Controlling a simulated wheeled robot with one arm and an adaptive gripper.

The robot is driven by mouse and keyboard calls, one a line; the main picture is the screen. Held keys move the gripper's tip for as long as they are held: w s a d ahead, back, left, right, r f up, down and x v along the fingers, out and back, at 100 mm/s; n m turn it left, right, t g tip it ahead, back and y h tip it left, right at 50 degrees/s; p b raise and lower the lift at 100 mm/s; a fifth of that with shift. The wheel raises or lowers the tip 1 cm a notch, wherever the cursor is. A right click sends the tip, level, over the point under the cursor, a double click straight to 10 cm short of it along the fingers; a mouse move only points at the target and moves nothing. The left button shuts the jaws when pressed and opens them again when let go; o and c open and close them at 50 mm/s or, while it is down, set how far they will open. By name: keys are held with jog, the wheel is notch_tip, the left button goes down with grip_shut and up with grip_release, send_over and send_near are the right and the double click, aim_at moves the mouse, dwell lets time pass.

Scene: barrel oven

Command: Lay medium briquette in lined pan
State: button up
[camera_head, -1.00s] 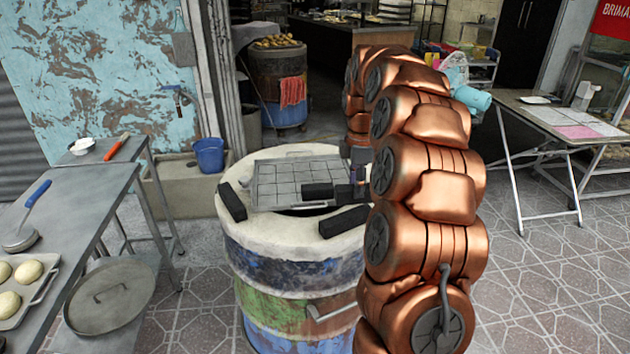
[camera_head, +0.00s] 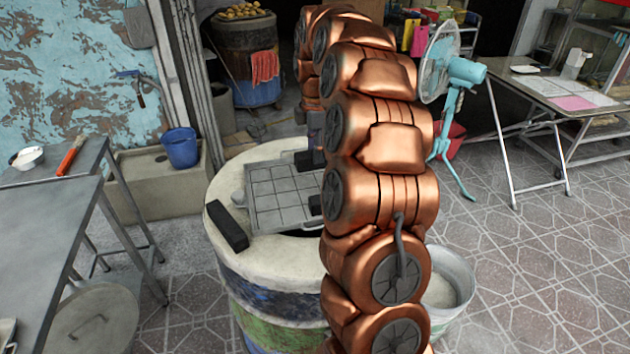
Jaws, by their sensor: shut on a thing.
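The lined pan (camera_head: 268,192) is a grey tray with a grid of lines, lying on top of the barrel oven. My gripper (camera_head: 316,142) is over its far right part, mostly hidden behind my arm. It is shut on a dark briquette (camera_head: 306,161), which shows just below it at the pan's far right; whether this touches the pan I cannot tell. A long dark briquette (camera_head: 228,228) lies on the oven rim, left of the pan.
The barrel oven (camera_head: 262,262) has a pale round top. A metal table (camera_head: 45,225) stands at the left, with a blue bucket (camera_head: 180,147) behind. A turquoise fan (camera_head: 447,75), a metal tub (camera_head: 450,283) and a folding table (camera_head: 545,92) are at the right.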

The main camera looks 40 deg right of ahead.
jog(key=f, duration=0.1)
jog(key=d+f, duration=0.1)
jog(key=f, duration=0.1)
jog(key=s+f, duration=0.1)
jog(key=shift+d+f+p, duration=0.2)
jog(key=shift+f+p, duration=0.1)
jog(key=shift+p, duration=0.1)
jog(key=shift+w+f+p, duration=0.1)
jog(key=shift+f+p, duration=0.3)
jog(key=shift+f, duration=2)
jog(key=shift+f, duration=0.15)
jog(key=o, duration=0.6)
jog(key=shift+o, duration=0.2)
notch_tip(320, 180, up, 12)
jog(key=shift+r+b, duration=0.1)
jog(key=shift+b, duration=0.75)
jog(key=shift+r, duration=0.1)
